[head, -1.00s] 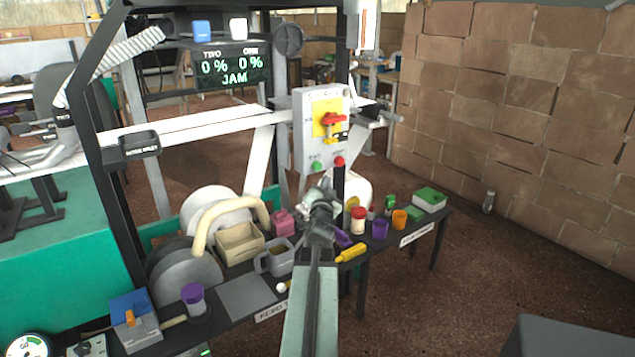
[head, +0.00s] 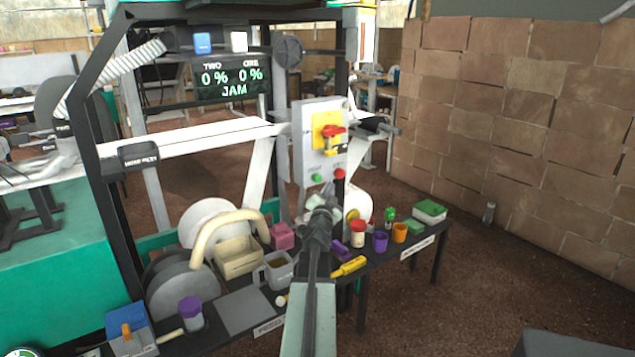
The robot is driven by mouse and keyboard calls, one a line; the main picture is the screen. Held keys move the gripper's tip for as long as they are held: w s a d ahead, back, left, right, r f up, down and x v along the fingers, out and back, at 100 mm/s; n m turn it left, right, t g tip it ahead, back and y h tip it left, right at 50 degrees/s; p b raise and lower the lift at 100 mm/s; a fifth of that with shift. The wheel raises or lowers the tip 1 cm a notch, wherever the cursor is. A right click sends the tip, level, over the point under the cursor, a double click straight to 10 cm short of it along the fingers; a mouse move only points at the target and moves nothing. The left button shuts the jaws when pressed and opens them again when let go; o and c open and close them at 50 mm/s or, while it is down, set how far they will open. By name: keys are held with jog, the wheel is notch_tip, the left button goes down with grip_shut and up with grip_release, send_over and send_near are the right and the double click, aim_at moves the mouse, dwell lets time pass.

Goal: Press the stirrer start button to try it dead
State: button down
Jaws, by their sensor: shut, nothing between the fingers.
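The grey control box (head: 308,150) stands upright on its post behind the bench. On its face are a red rotary handle on a yellow plate (head: 329,132), a green button (head: 317,178) and a red button (head: 339,174). The small lettering beside the buttons is too blurred to read. My gripper (head: 325,198) is just below the green button in the picture, seen from behind along my arm. It is shut with nothing held. I cannot tell whether it touches the box.
A display (head: 233,78) reads 0 %, 0 % and JAM. The black bench (head: 215,345) below carries a beige bin (head: 237,257), a grey jug (head: 277,270), a yellow-handled tool (head: 349,266) and several small pots.

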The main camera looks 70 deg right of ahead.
jog(key=shift+w+d, duration=0.45)
jog(key=shift+w, duration=0.3)
jog(key=shift+w+d, duration=0.45)
jog(key=shift+w, duration=0.25)
jog(key=shift+w, duration=0.1)
dwell(0.9)
jog(key=shift+w+d, duration=0.2)
jog(key=shift+d, duration=0.05)
jog(key=shift+w+d, duration=0.25)
jog(key=shift+w, duration=0.15)
dwell(0.7)
jog(key=shift+s+a, duration=0.5)
jog(key=shift+s, duration=0.25)
jog(key=s+a, duration=0.1)
jog(key=s, duration=0.2)
jog(key=s+a, duration=0.1)
jog(key=shift+s+a, duration=0.15)
jog(key=shift+a, duration=0.2)
